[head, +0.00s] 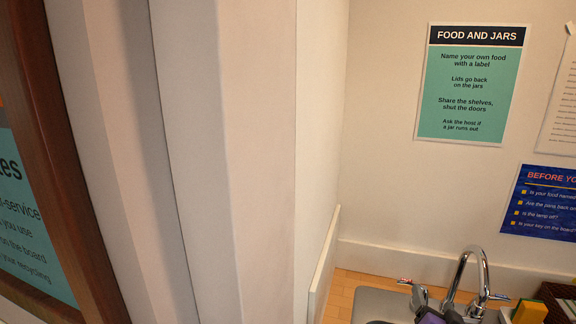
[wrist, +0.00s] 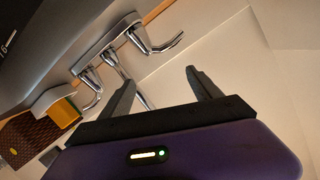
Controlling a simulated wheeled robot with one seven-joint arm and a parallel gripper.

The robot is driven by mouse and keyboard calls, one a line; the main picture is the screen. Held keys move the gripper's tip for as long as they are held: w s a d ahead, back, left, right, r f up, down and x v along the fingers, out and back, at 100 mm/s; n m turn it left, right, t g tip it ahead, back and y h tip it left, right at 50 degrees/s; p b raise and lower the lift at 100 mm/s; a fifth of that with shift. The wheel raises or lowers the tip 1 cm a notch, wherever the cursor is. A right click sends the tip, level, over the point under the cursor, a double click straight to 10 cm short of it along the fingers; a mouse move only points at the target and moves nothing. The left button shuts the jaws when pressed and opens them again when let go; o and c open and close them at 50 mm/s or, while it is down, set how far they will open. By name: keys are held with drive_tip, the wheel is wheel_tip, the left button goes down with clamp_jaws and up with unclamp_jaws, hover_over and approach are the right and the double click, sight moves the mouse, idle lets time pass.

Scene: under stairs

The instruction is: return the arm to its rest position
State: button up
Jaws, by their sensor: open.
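My gripper (wrist: 164,82) shows in the wrist view with its two dark fingers spread apart. No object is held between them. Its purple body fills the bottom of that view. Chrome tap parts (wrist: 140,38) show beyond the fingers, above and to the left. In the head view, a dark purple part of my arm shows at the bottom edge, in front of the sink. The rest of my arm is out of view.
A chrome tap (head: 472,262) stands at a metal sink (head: 375,305). A yellow-and-green sponge (head: 530,311) and a brown patterned box (head: 560,298) are to its right. A food poster (head: 472,82) hangs on the wall. Pale wall panels (head: 240,160) fill the middle left.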

drive_tip(key=s+a+n+y+b, duration=0.1)
drive_tip(key=s+a, duration=0.4)
drive_tip(key=s, duration=1.1)
drive_tip(key=s+a+f+n+y+b, duration=0.1)
drive_tip(key=s+a+n, duration=0.3)
drive_tip(key=s, duration=1.3)
drive_tip(key=s+a+f+n+y+b, duration=0.1)
drive_tip(key=s+a, duration=0.5)
drive_tip(key=s, duration=1.1)
drive_tip(key=shift+s+a+f+n+y+b, duration=0.25)
drive_tip(key=shift+n+y+b, duration=0.35)
drive_tip(key=shift+n+b, duration=0.4)
